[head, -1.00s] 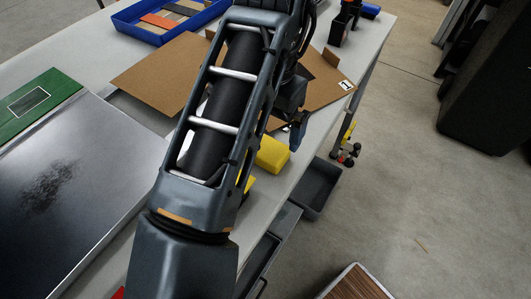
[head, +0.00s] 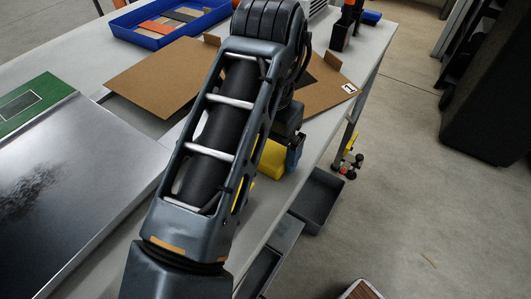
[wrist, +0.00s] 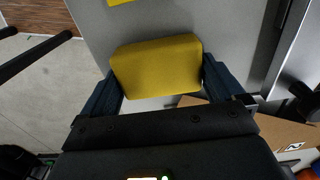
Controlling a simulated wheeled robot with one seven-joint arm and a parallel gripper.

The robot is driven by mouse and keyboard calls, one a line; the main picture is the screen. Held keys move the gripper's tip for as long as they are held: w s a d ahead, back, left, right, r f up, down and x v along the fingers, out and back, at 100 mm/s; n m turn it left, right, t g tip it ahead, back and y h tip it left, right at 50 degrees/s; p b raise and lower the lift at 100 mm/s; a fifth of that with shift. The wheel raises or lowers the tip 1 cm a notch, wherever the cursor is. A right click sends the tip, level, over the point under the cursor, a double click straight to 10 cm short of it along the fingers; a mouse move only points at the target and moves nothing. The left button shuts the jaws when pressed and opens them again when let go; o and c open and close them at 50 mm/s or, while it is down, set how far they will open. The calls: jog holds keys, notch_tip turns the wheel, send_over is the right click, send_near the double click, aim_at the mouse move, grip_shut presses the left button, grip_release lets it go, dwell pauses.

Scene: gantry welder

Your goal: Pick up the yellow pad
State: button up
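The yellow pad (head: 270,161) lies on the grey table, partly hidden behind my arm in the head view. In the wrist view the pad (wrist: 157,67) fills the space between the two dark blue fingers of my gripper (wrist: 157,72). The fingers are spread wide, one at each side edge of the pad. I cannot tell whether they touch it. In the head view one blue finger (head: 296,150) shows at the pad's right side.
Another yellow piece (wrist: 118,2) shows at the top edge of the wrist view. A brown cardboard sheet (head: 160,75) and a blue tray (head: 160,41) lie farther back. A metal plate (head: 75,185) lies left. Grey open bins (head: 318,198) hang by the table's right edge.

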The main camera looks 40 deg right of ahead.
jog(key=c, duration=0.4)
jog(key=shift+c, duration=0.2)
jog(key=shift+r, duration=0.15)
jog(key=shift+r, duration=0.55)
notch_tip(320, 180, up, 3)
jog(key=shift+r, duration=0.1)
jog(key=s+d+r+p, duration=0.1)
jog(key=s+d+r, duration=0.1)
jog(key=d+r, duration=0.4)
jog(key=d, duration=0.5)
jog(key=shift+s+d+r+p, duration=0.15)
jog(key=shift+d+r+p, duration=0.05)
jog(key=shift+d+p, duration=0.1)
